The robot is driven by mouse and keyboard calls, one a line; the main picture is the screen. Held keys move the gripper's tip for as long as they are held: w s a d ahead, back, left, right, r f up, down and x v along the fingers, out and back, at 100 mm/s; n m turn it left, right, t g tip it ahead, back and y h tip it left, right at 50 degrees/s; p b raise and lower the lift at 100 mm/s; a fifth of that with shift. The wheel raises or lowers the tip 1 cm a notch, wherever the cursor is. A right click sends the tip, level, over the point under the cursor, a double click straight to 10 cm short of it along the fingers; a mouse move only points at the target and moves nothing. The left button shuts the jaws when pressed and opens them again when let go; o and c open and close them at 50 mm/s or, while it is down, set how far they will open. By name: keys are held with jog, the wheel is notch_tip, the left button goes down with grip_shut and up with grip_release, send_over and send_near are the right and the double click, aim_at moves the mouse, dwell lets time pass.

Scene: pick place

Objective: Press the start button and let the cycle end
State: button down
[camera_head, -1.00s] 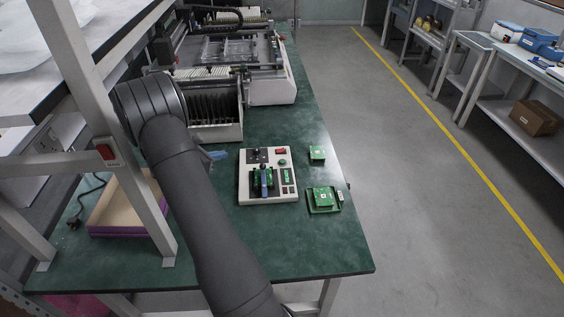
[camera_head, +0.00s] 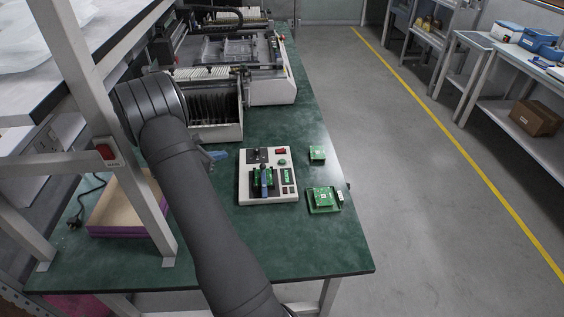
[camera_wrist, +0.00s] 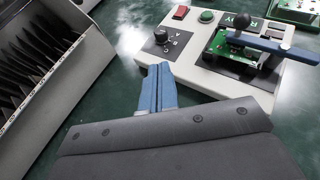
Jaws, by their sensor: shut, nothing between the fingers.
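A white control box (camera_head: 246,197) sits on the green table; it also shows in the wrist view (camera_wrist: 205,83). On it are a round green start button (camera_wrist: 207,16), a red switch (camera_wrist: 181,13), a black knob (camera_wrist: 161,36) and a small display with green lettering (camera_wrist: 238,20). A green board (camera_wrist: 226,45) lies in its fixture under a blue clamp bar (camera_wrist: 275,46) with a black ball handle. My gripper (camera_wrist: 160,68) is shut and empty, its blue fingertips by the box's knob-side edge. In the head view my gripper (camera_head: 217,155) is left of the box, apart from the button.
Green boards lie right of the box, one alone (camera_head: 317,153) and one on a green carrier (camera_head: 312,208). A slotted rack (camera_head: 228,132) stands behind my gripper. An open wooden-bottomed tray (camera_head: 128,208) is at left, by a shelf post. Table in front of the box is clear.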

notch_tip(320, 180, up, 5)
jog(key=n+t+y, duration=0.1)
jog(key=n+y, duration=0.2)
jog(key=y, duration=0.9)
send_over(283, 163)
jog(key=shift+f, duration=4.4)
jog(key=shift+f, duration=0.15)
jog(key=shift+f, duration=0.25)
